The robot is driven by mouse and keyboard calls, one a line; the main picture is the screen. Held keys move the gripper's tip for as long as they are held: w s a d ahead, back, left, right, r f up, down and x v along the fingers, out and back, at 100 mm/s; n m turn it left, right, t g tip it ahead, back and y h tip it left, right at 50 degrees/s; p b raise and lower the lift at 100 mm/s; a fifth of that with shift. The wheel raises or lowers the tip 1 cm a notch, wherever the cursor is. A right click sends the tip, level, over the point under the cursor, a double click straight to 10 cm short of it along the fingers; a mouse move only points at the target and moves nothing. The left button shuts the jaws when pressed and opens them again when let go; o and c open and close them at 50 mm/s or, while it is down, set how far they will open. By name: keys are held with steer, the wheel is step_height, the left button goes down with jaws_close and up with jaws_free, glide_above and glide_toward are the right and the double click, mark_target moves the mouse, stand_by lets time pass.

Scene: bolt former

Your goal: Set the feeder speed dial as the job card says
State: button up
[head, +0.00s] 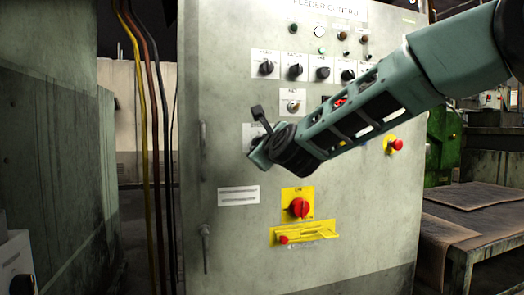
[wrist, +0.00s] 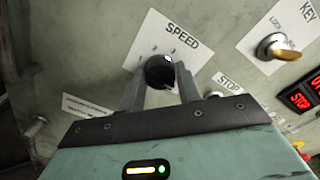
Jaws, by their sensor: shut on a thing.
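The speed dial (wrist: 158,75) is a round black knob on a white plate marked SPEED (wrist: 181,35). A pale mark on the knob's rim points up and slightly right in the wrist view. My gripper (wrist: 160,82) has one finger on each side of the knob and is shut on it. In the head view my gripper (head: 258,150) is at the panel and hides the knob; part of the plate (head: 249,131) shows. I cannot make out a job card.
The grey feeder control cabinet (head: 225,100) has a row of black selector knobs (head: 295,71) above. A key switch (wrist: 277,46) and a red display (wrist: 300,97) are right of the dial. A red rotary switch (head: 299,208) and yellow bar (head: 304,234) are below. Cables hang at left.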

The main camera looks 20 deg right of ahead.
steer(key=shift+f, duration=0.1)
stand_by(0.3)
steer(key=o, duration=1)
steer(key=shift+c, duration=0.2)
steer(key=s+p, duration=0.3)
steer(key=s, duration=1.4)
steer(key=shift+s, duration=0.2)
